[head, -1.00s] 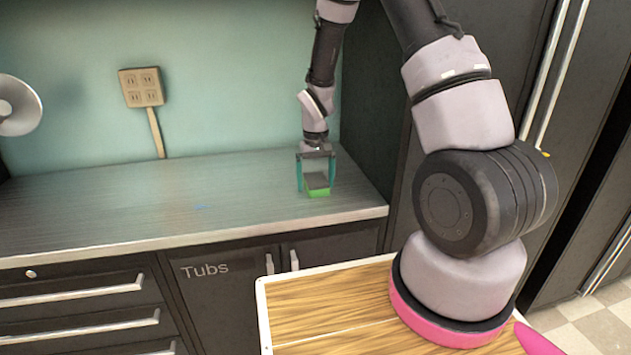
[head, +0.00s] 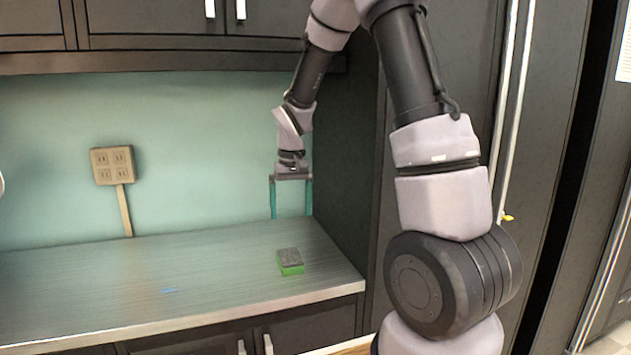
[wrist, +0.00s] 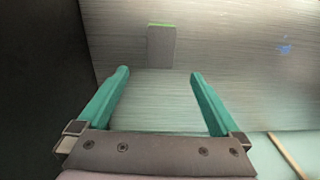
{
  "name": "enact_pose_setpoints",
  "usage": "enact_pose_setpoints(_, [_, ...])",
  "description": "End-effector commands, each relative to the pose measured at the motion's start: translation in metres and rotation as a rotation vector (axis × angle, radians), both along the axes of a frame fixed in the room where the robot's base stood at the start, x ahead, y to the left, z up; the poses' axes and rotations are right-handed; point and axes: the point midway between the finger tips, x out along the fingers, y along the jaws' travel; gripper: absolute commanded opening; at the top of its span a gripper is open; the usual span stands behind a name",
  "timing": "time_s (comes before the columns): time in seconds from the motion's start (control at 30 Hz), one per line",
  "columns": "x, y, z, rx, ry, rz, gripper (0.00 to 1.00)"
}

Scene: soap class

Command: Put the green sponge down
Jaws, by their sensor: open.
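The green sponge (head: 290,262) has a dark grey top and a green lower part. It lies flat on the countertop towards its right end. My gripper (head: 291,216) is open and empty, raised above the counter and apart from the sponge, near the back wall. In the wrist view, the sponge (wrist: 161,46) lies beyond the gap between the two green fingers of my gripper (wrist: 159,76), with nothing between them.
The grey countertop (head: 215,270) is mostly clear, with a small blue mark (head: 169,291) left of the sponge. A dark cabinet side (head: 345,170) bounds the counter on the right. A wall outlet (head: 113,166) is at the back left, and upper cabinets (head: 150,20) hang above.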

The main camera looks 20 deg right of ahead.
Motion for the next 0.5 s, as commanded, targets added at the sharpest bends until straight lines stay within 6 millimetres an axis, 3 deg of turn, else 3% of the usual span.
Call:
enact_pose_setpoints(0.03, [-0.007,-0.005,0.023,0.014,-0.036,-0.02,1.0])
enact_pose_setpoints(0.2, [-0.046,-0.022,0.096,0.071,-0.155,-0.104,1.0])
enact_pose_setpoints(0.4, [-0.106,-0.038,0.162,0.14,-0.297,-0.193,1.0])
enact_pose_setpoints(0.5, [-0.138,-0.044,0.185,0.176,-0.368,-0.234,1.0])
